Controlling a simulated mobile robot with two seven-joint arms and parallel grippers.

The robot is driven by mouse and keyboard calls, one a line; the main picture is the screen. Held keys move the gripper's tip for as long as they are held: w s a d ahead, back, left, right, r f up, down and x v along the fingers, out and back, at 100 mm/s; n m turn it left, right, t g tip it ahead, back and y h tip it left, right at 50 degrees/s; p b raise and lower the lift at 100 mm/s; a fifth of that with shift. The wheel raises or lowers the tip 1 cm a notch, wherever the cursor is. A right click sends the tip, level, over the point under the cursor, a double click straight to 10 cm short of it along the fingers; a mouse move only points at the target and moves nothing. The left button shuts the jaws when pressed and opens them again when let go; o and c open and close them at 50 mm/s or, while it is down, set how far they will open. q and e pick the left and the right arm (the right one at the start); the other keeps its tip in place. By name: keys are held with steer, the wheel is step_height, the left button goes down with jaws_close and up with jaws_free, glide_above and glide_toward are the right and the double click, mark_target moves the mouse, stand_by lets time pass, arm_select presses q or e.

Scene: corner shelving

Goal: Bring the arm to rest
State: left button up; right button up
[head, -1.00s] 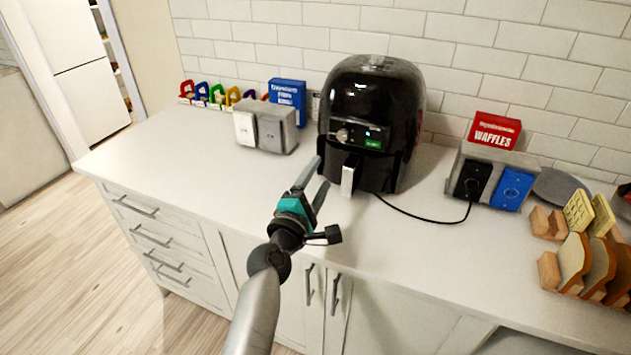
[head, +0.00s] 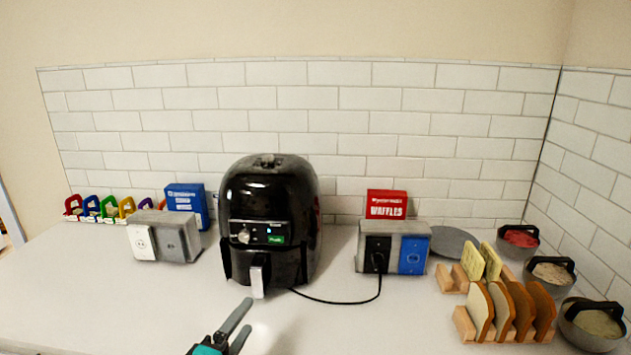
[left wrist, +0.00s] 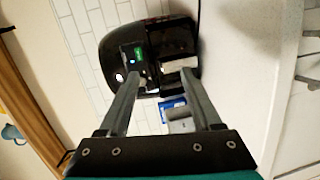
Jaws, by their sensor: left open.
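My left gripper (head: 240,322) shows at the bottom edge of the head view, in front of the black air fryer (head: 268,215). Its two fingers are apart with nothing between them. In the left wrist view the open fingers (left wrist: 155,88) point toward the air fryer (left wrist: 150,55), whose pale handle (left wrist: 180,64) appears close to one fingertip. In the head view the silver handle (head: 258,280) stands a little beyond the fingers, apart from them. The rest of my left arm is below the head view. My right gripper is in neither view.
A grey double outlet box (head: 165,238) and blue box (head: 187,203) stand left. Another outlet box (head: 393,248) stands right, with a black cord (head: 340,303) to the fryer. Bread racks (head: 500,310) and bowls (head: 590,322) fill the right corner. The front-left counter (head: 110,305) is clear.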

arm_select(q)
steer(key=s+d+f+m+g, duration=0.3)
steer(key=s+f+m+g, duration=0.35)
steer(key=s+m, duration=0.35)
steer(key=s+a+f+m+g+y, duration=0.2)
steer(key=s+f+m+g, duration=0.1)
steer(key=s, duration=0.6)
steer(key=s+a+f+m+g+y, duration=0.1)
steer(key=s+a+f+m+g, duration=0.2)
steer(key=s, duration=0.5)
step_height(320, 180, down, 23)
steer(key=s+g+b, duration=0.1)
steer(key=b, duration=0.3)
steer(key=s+a+f+m+g+b, duration=0.1)
steer(key=s+a+f+b, duration=0.1)
steer(key=s+f, duration=1.4)
step_height(320, 180, down, 3)
steer(key=shift+s+r+b, duration=0.15)
steer(key=shift+b, duration=0.4)
steer(key=shift+g, duration=0.25)
